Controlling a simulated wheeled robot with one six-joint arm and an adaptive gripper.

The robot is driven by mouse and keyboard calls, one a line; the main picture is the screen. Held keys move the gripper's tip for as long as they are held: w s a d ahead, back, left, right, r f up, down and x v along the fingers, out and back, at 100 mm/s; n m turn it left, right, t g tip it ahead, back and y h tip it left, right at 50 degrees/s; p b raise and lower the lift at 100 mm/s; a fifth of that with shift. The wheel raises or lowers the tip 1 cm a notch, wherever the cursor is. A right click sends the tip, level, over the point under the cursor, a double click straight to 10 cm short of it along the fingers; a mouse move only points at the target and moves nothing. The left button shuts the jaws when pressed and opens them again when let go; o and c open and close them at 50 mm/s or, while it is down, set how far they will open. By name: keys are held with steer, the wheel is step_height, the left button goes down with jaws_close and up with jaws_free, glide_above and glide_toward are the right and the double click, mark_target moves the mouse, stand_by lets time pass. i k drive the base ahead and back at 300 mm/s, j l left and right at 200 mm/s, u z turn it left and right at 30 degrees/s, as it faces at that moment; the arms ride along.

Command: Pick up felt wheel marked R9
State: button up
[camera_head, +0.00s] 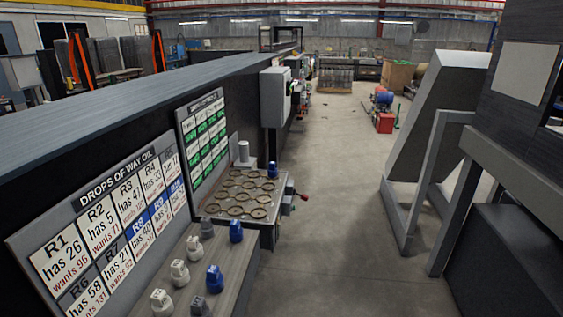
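Several small capped pieces stand on a grey bench ledge (225,262) at the lower left. They include blue pieces (236,231) and (214,279), pale pieces (194,247), (179,272) and (161,302), and grey pieces (207,227) and (199,306). Any marks on them are too small to read, so I cannot tell which, if any, is the felt wheel marked R9. A board headed "DROPS OF WAY OIL" (110,225) leans behind them. Its R8, R9 and R10 panels appear blue. My gripper is not in view.
Beyond the ledge, a tray (268,213) holds several round brass-coloured rings; a blue piece (272,169) and a pale cylinder (243,151) stand behind. A red-tipped lever (302,197) juts into the aisle.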

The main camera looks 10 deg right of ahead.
mark_target(272, 171)
steer(key=i+l+z, duration=0.15)
steer(key=i+l, duration=0.15)
steer(key=i, duration=1.2)
steer(key=i+l+z, duration=0.15)
steer(key=i, duration=1.4)
